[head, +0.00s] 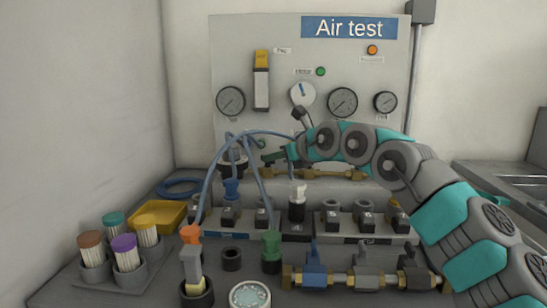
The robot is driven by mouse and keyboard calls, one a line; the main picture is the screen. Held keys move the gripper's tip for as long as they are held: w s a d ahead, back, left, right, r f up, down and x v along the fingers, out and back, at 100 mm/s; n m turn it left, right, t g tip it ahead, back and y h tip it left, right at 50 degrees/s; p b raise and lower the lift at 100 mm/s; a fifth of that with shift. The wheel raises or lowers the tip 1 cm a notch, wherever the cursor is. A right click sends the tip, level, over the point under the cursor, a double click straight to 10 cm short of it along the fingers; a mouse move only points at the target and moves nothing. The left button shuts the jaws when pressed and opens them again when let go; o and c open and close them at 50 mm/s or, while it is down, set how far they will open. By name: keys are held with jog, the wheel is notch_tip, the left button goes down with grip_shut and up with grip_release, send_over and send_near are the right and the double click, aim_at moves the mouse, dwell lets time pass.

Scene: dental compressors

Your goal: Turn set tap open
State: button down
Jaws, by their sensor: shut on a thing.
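My gripper (270,156) is at the lower middle of the test panel, reaching in from the right with its fingers pointing left. Its jaws are shut on a small tap handle just above a brass pipe (315,174) along the panel's foot. The gripper and wrist cover most of this tap, so I cannot tell its handle angle. The Air test panel (230,60) stands upright at the back, with round gauges and a white dial (302,94) with a blue pointer above my wrist.
Blue hoses (213,170) arch down left of my gripper. Below stand rows of dark sockets (332,218) and a brass manifold (338,281) with blue, grey and dark taps. Brush pots (126,275) and a yellow tray (158,214) are at the left.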

dwell(0.6)
jog(key=c, duration=0.8)
grip_release()
jog(key=shift+c, duration=0.2)
jog(key=v, duration=0.7)
jog(key=shift+s+d+r+b, duration=0.2)
jog(key=shift+d+b, duration=0.05)
jog(key=shift+b, duration=0.15)
